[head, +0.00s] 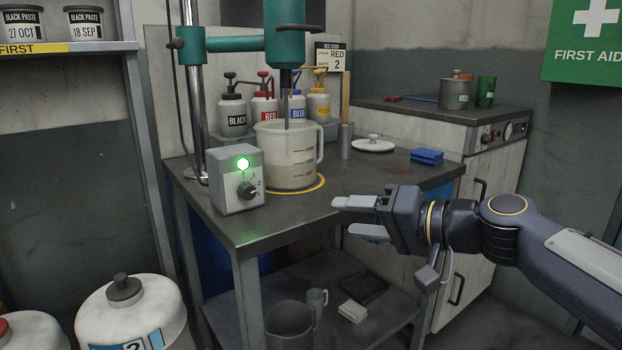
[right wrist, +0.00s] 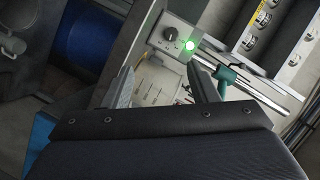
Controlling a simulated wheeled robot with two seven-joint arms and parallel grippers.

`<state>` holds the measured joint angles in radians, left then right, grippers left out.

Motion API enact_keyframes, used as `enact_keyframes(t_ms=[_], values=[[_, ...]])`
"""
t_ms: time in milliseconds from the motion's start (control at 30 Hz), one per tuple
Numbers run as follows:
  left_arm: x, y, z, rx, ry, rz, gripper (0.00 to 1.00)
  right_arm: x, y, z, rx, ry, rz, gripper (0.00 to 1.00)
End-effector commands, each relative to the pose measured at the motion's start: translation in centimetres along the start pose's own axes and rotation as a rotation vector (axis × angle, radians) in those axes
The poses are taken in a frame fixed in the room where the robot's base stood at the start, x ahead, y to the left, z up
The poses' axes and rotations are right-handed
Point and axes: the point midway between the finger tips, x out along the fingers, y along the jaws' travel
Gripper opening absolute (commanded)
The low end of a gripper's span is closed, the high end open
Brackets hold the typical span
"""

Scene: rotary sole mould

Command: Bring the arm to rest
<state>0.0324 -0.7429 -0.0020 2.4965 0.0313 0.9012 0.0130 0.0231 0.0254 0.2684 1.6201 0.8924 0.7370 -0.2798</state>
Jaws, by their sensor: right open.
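My right gripper (head: 362,218) is open and empty at the front right edge of the dark-topped table, apart from everything on it. Its two fingers also show in the right wrist view (right wrist: 162,88), with the table and control box beyond them. My right arm (head: 510,225) comes in from the right. My left gripper is not in view.
A mixing jug (head: 288,160) stands on the table under a teal stirrer (head: 285,38). A control box (head: 237,182) with a lit green lamp is beside it. Pump bottles (head: 265,108) stand behind. A blue cloth (head: 427,156) and white lid (head: 373,145) lie at right.

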Motion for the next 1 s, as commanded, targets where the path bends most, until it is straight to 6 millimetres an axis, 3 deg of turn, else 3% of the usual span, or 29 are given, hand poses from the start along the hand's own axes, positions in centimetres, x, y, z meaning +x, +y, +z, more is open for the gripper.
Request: enact_keyframes(t_ms=[367,567,767,1000], values=[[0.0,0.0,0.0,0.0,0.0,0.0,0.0,-2.6,2.6,3.4,-0.036,-0.035,0.12,0.53],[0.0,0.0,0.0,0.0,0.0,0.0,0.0,-5.2,5.3,6.8,-0.058,-0.066,0.234,0.53],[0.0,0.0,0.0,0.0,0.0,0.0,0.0,-9.2,9.3,11.8,-0.076,-0.109,0.391,0.53],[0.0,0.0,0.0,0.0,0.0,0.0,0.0,-14.6,15.0,19.4,-0.078,-0.167,0.599,0.53]])
